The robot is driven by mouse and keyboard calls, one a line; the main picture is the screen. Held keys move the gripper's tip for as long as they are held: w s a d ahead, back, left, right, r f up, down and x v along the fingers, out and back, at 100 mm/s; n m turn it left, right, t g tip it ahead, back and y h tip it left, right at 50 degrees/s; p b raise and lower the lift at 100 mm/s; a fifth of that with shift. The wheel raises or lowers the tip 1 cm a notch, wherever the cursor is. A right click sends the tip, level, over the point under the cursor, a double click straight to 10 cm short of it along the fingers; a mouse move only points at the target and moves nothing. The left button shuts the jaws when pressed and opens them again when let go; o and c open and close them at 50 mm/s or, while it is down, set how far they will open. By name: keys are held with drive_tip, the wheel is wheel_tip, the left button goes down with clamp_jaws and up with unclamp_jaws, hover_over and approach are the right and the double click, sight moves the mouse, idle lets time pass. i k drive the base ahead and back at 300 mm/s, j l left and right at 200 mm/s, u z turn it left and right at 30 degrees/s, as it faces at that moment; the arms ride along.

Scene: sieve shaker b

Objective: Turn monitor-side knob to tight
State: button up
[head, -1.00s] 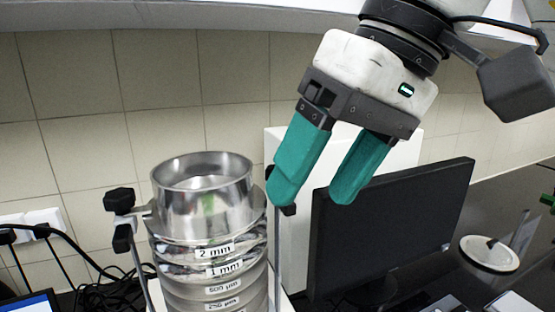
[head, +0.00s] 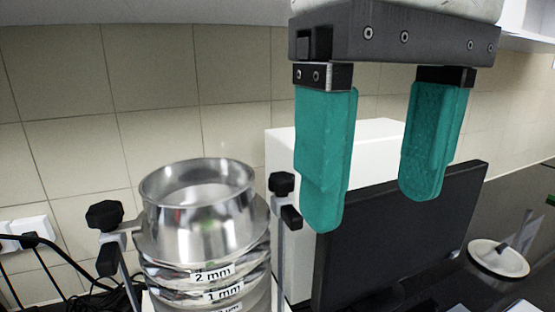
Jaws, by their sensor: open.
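The monitor-side knob (head: 282,184) is a black lobed knob on top of the right-hand rod, between the sieve stack and the monitor. A second black piece (head: 291,217) sits just below it on the rod. My gripper (head: 371,215) is open and empty, its two teal fingers pointing down. Its left finger is just right of the knob in the picture, and its right finger hangs in front of the monitor. The fingers are apart from the knob. The sieve stack (head: 197,225) is shiny metal, with labels such as 2 mm and 1 mm.
The other black knob (head: 104,215) stands on the left rod of the stack. The dark monitor (head: 400,240) stands to the right, with a white box (head: 385,140) behind. A round white dish (head: 498,258) lies at far right. Cables and a wall socket are at the left.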

sight(280, 184)
drive_tip(key=i+j, duration=0.15)
drive_tip(key=i, duration=0.25)
drive_tip(key=i+j, duration=0.1)
drive_tip(key=i, duration=0.35)
